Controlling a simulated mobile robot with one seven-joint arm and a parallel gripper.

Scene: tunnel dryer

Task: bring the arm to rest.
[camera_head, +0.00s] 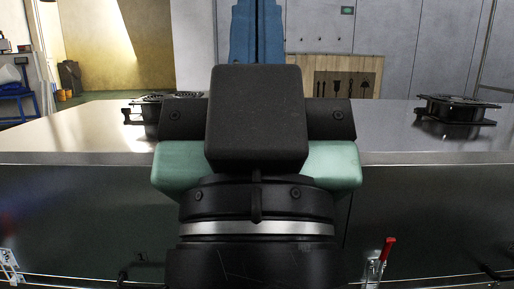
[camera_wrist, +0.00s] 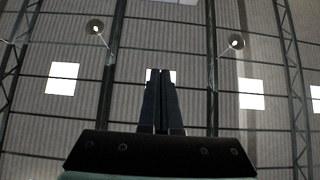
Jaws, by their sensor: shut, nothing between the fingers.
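My arm's wrist stands large in the middle of the head view, with a dark block and a pale green housing in front of a steel table (camera_head: 85,128). The fingers are hidden behind it there. In the wrist view my gripper (camera_wrist: 161,75) points up toward the ceiling. Its two dark fingers lie side by side, shut, with nothing held between them.
A black tray-like fixture (camera_head: 455,110) sits on the table at the right. Another dark fixture (camera_head: 150,104) sits at the left, partly behind my wrist. A red-handled clamp (camera_head: 387,249) is on the table's front, low right.

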